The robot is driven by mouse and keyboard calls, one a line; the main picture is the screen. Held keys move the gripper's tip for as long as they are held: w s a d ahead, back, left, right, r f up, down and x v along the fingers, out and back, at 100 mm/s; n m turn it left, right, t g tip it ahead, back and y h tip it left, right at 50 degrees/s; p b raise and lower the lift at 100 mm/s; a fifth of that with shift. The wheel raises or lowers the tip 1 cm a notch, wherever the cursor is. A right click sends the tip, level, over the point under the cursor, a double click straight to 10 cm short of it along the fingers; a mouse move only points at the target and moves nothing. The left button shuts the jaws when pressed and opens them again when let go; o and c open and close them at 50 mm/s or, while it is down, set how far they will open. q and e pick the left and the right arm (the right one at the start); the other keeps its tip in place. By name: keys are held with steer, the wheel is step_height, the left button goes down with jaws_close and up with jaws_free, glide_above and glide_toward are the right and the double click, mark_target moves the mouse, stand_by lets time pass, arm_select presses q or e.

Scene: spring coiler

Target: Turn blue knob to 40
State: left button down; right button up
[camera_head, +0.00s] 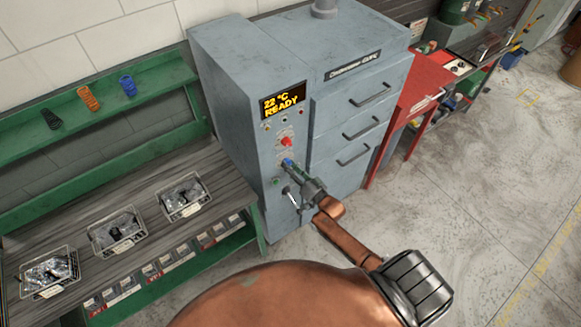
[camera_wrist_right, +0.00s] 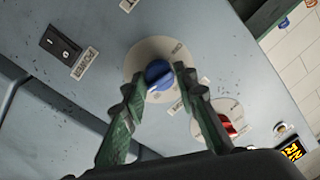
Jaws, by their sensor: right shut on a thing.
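The blue knob (camera_head: 287,163) sits on the front panel of a grey machine (camera_head: 240,110), below a red knob (camera_head: 286,141). In the right wrist view the blue knob (camera_wrist_right: 159,74) is on a round pale dial plate, with its white pointer mark toward the lower left. The dial numbers are too blurred to read. My right gripper (camera_head: 294,168) is at the blue knob. In the wrist view its green fingers (camera_wrist_right: 158,88) stand on either side of the knob, shut on it. The red knob (camera_wrist_right: 228,124) shows beside it. The display reads "22 °C READY" (camera_head: 283,100). My left gripper is not seen.
A green-framed bench (camera_head: 100,270) with several wire baskets stands at left. Drawers with handles (camera_head: 360,128) are right of the panel, then a red cabinet (camera_head: 425,80).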

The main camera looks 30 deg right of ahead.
steer(key=shift+f, duration=0.1)
steer(key=o, duration=1.2)
steer(key=shift+c, duration=0.2)
steer(key=shift+s, duration=0.1)
steer(key=s+d, duration=0.1)
steer(key=s, duration=1)
steer(key=shift+s+d, duration=0.35)
steer(key=shift+f, duration=0.1)
